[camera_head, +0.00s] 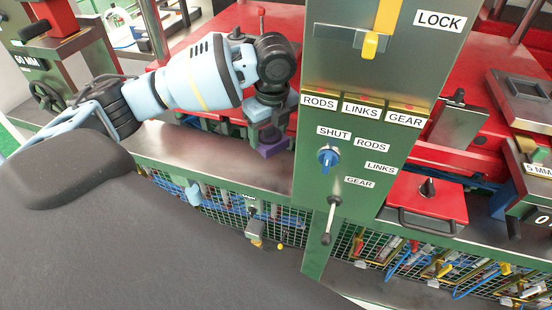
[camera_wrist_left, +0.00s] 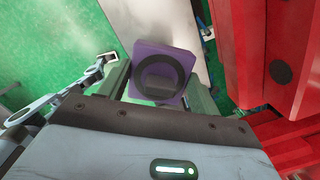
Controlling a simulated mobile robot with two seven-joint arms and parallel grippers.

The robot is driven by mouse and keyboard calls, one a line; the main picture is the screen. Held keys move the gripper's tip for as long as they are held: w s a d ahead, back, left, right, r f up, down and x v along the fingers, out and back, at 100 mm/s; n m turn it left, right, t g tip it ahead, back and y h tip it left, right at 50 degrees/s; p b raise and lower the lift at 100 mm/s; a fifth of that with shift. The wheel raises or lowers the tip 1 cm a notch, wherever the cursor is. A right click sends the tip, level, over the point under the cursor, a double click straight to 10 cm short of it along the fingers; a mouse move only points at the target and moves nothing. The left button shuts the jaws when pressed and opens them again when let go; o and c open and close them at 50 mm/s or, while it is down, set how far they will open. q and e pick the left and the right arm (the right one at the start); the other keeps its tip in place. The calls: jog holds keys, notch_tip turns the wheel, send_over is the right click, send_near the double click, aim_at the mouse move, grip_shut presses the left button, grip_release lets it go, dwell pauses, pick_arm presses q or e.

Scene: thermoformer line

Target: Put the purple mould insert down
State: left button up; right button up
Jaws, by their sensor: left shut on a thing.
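The purple mould insert (camera_wrist_left: 176,57) is a square block with a dark ring and a dark grip piece on its top. In the left wrist view it sits between the two fingers of my left gripper (camera_wrist_left: 160,88), which is shut on it. In the head view my left gripper (camera_head: 268,133) points down at the front metal ledge (camera_head: 215,163), left of the control post. The insert (camera_head: 270,149) shows just under the fingers, over the ledge. I cannot tell whether it touches the ledge. My right gripper is in neither view.
The control post (camera_head: 350,190) with a blue knob and a lever stands close to the right of my left gripper. Red machine parts (camera_head: 200,50) lie behind the ledge. A green wire mesh (camera_head: 220,205) with hanging tools is below it. The ledge further left looks bare.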

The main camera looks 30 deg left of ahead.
pick_arm(q)
jog(key=shift+w+a+r+m, duration=0.15)
jog(key=shift+w+a+m, duration=0.05)
jog(key=shift+w+m, duration=0.3)
jog(key=shift+w+a+r+m, duration=0.15)
jog(key=shift+w+m, duration=0.2)
jog(key=shift+m, duration=0.15)
jog(key=shift+f, duration=5)
jog(key=shift+f, duration=0.2)
jog(key=o, duration=1.1)
jog(key=shift+s, duration=0.1)
jog(key=shift+o, duration=0.2)
jog(key=shift+r, duration=0.15)
jog(key=r, duration=0.8)
jog(key=d+r, duration=0.1)
jog(key=r, duration=0.3)
jog(key=shift+s+d, duration=0.1)
jog(key=shift+s, duration=0.3)
